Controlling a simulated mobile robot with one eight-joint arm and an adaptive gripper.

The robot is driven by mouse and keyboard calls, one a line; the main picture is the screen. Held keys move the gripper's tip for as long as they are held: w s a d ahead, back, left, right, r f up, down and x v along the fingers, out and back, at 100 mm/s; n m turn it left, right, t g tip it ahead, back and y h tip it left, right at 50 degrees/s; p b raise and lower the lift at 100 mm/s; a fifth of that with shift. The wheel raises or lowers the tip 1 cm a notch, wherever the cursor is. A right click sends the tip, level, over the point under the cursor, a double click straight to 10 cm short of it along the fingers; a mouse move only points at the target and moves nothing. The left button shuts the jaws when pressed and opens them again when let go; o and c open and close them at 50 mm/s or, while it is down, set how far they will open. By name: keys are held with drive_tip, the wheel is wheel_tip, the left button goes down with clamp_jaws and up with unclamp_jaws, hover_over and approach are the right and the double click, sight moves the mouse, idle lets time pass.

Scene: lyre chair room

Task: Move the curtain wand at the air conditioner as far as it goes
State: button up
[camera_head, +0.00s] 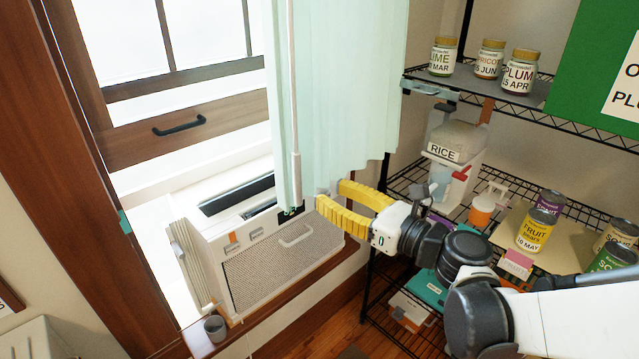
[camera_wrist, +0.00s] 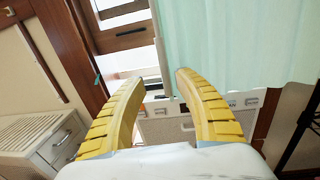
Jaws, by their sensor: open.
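The curtain wand (camera_head: 293,110) is a thin pale rod hanging upright along the left part of the mint-green curtain (camera_head: 345,80). Its thicker lower end hangs just above the air conditioner (camera_head: 285,262), a white window unit with a grey mesh front. My gripper (camera_head: 328,193) has two yellow fingers spread apart and empty. It is just right of the wand's lower end, close to the curtain's lower edge; I cannot tell whether it touches the cloth.
The window (camera_head: 185,110) with a dark handle is uncovered left of the curtain. A small grey cup (camera_head: 215,328) stands on the sill by the air conditioner. A wire shelf (camera_head: 400,185) with jars, cans and a rice container stands close on the right, behind my arm.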

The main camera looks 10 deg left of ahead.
sight(300, 178)
drive_tip(key=w+a+m+t+h, duration=0.1)
drive_tip(key=w+a, duration=0.1)
drive_tip(key=w+a+m+t+h+b, duration=0.1)
drive_tip(key=w+a, duration=0.1)
drive_tip(key=a, duration=0.1)
drive_tip(key=w+a+m+t+h, duration=0.1)
drive_tip(key=w+a, duration=0.2)
drive_tip(key=shift+a+f+t+h+b, duration=0.2)
drive_tip(key=shift+a+t+h+b, duration=0.05)
drive_tip(key=shift+t+h+b, duration=0.15)
drive_tip(key=shift+c, duration=0.4)
clamp_jaws()
